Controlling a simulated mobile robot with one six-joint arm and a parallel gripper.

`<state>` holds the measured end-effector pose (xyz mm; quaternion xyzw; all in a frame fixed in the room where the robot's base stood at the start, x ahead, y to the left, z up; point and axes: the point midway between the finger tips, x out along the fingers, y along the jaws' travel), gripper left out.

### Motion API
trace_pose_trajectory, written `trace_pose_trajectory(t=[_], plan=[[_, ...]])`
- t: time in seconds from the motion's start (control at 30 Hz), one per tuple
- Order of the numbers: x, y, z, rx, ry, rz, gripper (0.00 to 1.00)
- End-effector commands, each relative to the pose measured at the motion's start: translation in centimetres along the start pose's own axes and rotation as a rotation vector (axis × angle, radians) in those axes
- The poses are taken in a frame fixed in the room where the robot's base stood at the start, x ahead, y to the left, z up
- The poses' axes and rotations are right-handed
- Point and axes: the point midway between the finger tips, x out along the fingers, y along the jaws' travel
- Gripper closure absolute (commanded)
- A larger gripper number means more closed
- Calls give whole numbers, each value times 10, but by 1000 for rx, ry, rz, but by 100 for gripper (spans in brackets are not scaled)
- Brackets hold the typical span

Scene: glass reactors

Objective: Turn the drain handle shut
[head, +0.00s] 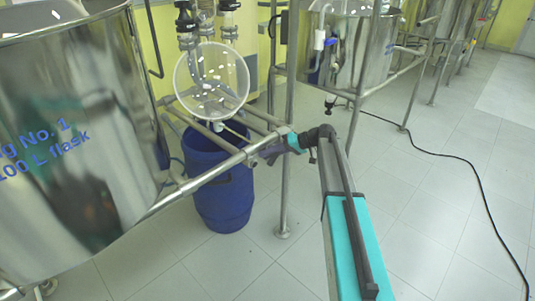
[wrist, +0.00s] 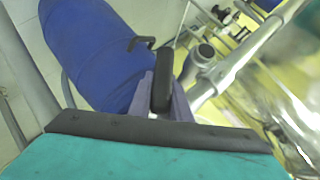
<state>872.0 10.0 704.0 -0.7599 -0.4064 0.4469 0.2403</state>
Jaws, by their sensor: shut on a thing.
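My gripper (head: 258,153) reaches in from the right to the steel frame rail, in front of the blue drum. In the wrist view its grey-purple fingers (wrist: 164,88) are closed on either side of a black, flat piece, which I take for the drain handle (wrist: 161,80). In the head view the handle is hidden by the gripper and rail. The round glass vessel (head: 211,80) hangs above the drum, with its lower outlet (head: 218,126) over the drum's mouth. I cannot tell how far the handle is turned.
The blue drum (head: 221,190) stands under the frame and also shows in the wrist view (wrist: 95,50). Steel frame rails (head: 190,186) run close to my gripper. A large steel tank (head: 80,150) fills the left. A black cable (head: 470,175) lies on the open tiled floor at right.

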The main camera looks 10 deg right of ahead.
Motion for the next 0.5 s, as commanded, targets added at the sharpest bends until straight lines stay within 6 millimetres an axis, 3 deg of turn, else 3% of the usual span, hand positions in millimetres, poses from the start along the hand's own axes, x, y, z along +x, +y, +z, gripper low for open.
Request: trace_pose_trajectory(t=[0.5], plan=[[1,0,1,345,-7,-347,100]])
